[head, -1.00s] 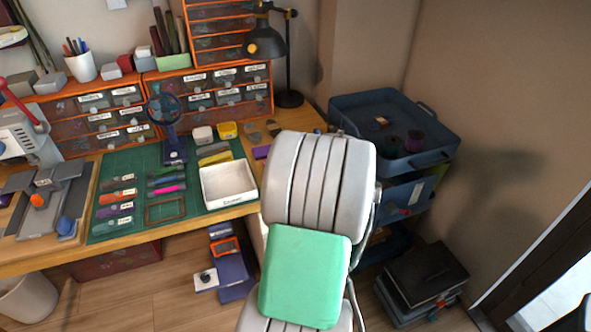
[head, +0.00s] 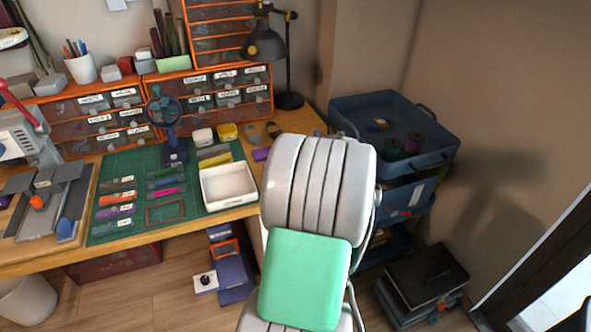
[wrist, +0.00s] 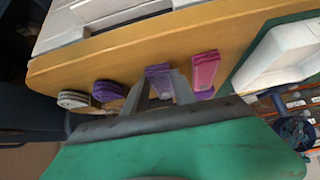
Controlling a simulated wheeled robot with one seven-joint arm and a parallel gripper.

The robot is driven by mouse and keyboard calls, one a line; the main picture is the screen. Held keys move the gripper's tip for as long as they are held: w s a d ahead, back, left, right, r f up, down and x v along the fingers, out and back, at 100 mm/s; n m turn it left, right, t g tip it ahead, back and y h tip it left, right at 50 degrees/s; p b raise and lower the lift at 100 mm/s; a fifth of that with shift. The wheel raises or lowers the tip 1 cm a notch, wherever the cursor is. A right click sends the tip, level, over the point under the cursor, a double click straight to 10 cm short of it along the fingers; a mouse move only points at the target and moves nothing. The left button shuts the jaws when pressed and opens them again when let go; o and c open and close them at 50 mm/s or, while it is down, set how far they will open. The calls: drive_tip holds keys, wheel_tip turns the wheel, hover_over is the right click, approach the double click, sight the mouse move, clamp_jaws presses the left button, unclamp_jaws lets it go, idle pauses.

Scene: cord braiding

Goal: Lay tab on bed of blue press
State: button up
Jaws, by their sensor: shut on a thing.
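My gripper (wrist: 160,92) shows in the wrist view, with its two grey fingers shut on a pale purple tab (wrist: 158,76) over the wooden worktop. A pink tab (wrist: 205,70) is just to its right. My arm hides the gripper in the head view.
A white tray (head: 228,188) sits on the mat's right side, between the tab and the press in the wrist view. A dark purple piece (wrist: 108,91) and a grey piece (wrist: 74,99) are to the left of the gripper. A black lamp (head: 265,45) and drawers stand behind.

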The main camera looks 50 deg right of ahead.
drive_tip(key=shift+c, duration=0.7)
drive_tip(key=shift+r+p, duration=1.75)
drive_tip(key=shift+r, duration=1.25)
